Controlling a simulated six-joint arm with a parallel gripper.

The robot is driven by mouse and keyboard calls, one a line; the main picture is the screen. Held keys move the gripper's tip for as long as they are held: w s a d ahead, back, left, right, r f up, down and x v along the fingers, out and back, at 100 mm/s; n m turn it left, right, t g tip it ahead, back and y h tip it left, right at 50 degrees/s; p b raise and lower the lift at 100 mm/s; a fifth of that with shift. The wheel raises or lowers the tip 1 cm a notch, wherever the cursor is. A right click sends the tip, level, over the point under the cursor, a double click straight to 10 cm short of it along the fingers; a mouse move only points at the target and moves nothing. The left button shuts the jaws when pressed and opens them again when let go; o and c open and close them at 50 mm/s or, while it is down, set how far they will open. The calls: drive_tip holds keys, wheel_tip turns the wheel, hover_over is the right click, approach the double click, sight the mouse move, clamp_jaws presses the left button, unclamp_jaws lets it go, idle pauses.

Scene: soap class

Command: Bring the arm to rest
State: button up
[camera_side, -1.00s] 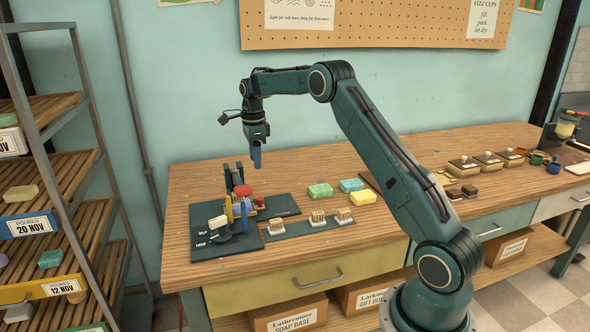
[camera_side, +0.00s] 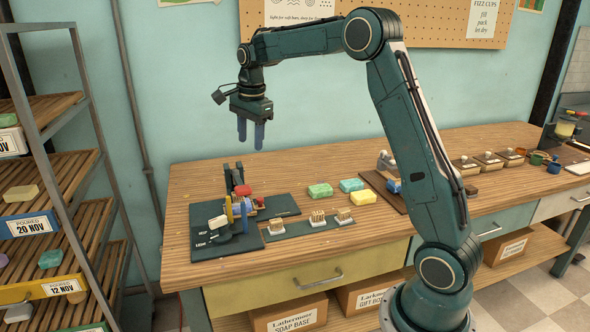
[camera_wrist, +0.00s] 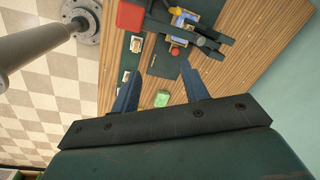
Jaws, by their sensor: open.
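My gripper (camera_side: 251,134) hangs in the air above the workbench (camera_side: 180,255), left of centre in the side view, with its blue fingers pointing down. The fingers are apart with nothing between them. In the wrist view my gripper (camera_wrist: 160,92) shows two spread fingers high over the bench, with a green soap bar (camera_wrist: 161,99) far below. My arm is raised, bent at a high elbow, and clear of everything on the bench.
Green soap bars (camera_side: 320,190) and a yellow one (camera_side: 361,200) lie further right. A slatted rack (camera_side: 60,180) stands at left; a pegboard (camera_side: 400,28) hangs behind.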

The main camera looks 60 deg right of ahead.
drive_tip(key=s+a+r+n+t, duration=0.1)
drive_tip(key=s+a+r+n, duration=0.4)
drive_tip(key=s, duration=0.3)
drive_tip(key=s+a+r+n+t, duration=0.1)
drive_tip(key=s+a+r+n, duration=0.1)
drive_tip(key=s+a+n, duration=0.5)
drive_tip(key=s+a+f+n, duration=0.1)
drive_tip(key=s+n, duration=0.2)
drive_tip(key=s, duration=0.2)
drive_tip(key=s+a+f+n+t, duration=0.1)
drive_tip(key=s+a+f+n, duration=0.1)
drive_tip(key=s, duration=0.3)
drive_tip(key=s+a+f+n+t, duration=0.1)
drive_tip(key=s+a+n, duration=0.1)
drive_tip(key=s, duration=0.4)
drive_tip(key=shift+a+f+n, duration=0.25)
drive_tip(key=shift+f+n, duration=0.15)
drive_tip(key=shift+n, duration=0.4)
